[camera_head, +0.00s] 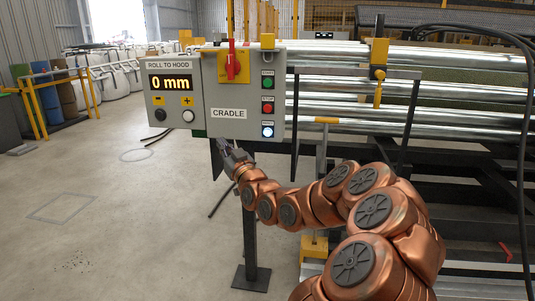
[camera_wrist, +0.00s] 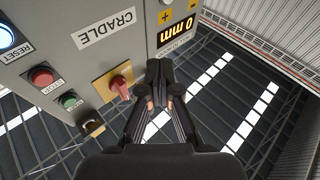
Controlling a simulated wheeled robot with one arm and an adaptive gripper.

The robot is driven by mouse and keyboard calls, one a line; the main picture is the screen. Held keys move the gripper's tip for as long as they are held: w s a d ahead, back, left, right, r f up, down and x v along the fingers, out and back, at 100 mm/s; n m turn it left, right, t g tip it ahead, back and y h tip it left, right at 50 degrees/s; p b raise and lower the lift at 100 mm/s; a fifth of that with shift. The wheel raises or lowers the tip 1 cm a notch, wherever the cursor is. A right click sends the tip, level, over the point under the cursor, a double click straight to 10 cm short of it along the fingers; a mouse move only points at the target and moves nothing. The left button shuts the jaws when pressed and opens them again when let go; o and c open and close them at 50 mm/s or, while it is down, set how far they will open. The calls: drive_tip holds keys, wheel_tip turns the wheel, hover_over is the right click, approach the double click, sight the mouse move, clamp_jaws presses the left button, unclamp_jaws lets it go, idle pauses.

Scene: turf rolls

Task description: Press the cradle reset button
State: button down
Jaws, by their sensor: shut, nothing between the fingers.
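The reset button (camera_head: 267,131) is a round, white-lit button at the lower right of the grey cradle panel (camera_head: 228,127). In the wrist view the button (camera_wrist: 5,37) glows white with a blue rim at the left edge, partly cut off, beside its RESET label. My gripper (camera_head: 226,147) is at the panel's lower edge, below the CRADLE label and left of the reset button. In the wrist view my gripper (camera_wrist: 160,72) is shut and empty, with its fingers well to the right of the button. I see no contact with the button.
Above the reset button are a red stop button (camera_head: 267,107) and a green button (camera_head: 267,83). A red handle (camera_head: 231,62) sits on a yellow plate. The 0 mm display box (camera_head: 172,84) adjoins the left side. Metal rollers (camera_head: 340,84) stand behind; open floor lies left.

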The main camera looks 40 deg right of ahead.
sight(268, 132)
drive_tip(key=s+d+f+m+t+h+b, duration=0.2)
drive_tip(key=s+d+h, duration=0.4)
drive_tip(key=d, duration=0.3)
drive_tip(key=shift+s+m+b, duration=0.35)
drive_tip(key=shift+m+b, duration=0.25)
drive_tip(key=shift+b, duration=0.45)
drive_tip(key=shift+d+r, duration=0.1)
drive_tip(key=shift+d, duration=0.05)
drive_tip(key=shift+w+d+p, duration=0.85)
drive_tip(key=shift+d+p, duration=0.15)
drive_tip(key=shift+d, duration=0.2)
drive_tip(key=shift+w+d+p, duration=0.85)
drive_tip(key=shift+d+p, duration=0.2)
drive_tip(key=shift+d, duration=0.15)
drive_tip(key=shift+w+d+p, duration=0.85)
drive_tip(key=shift+d+p, duration=0.15)
drive_tip(key=shift+d, duration=0.2)
drive_tip(key=shift+d, duration=0.1)
drive_tip(key=shift+w+d, duration=0.2)
drive_tip(key=shift+w, duration=0.05)
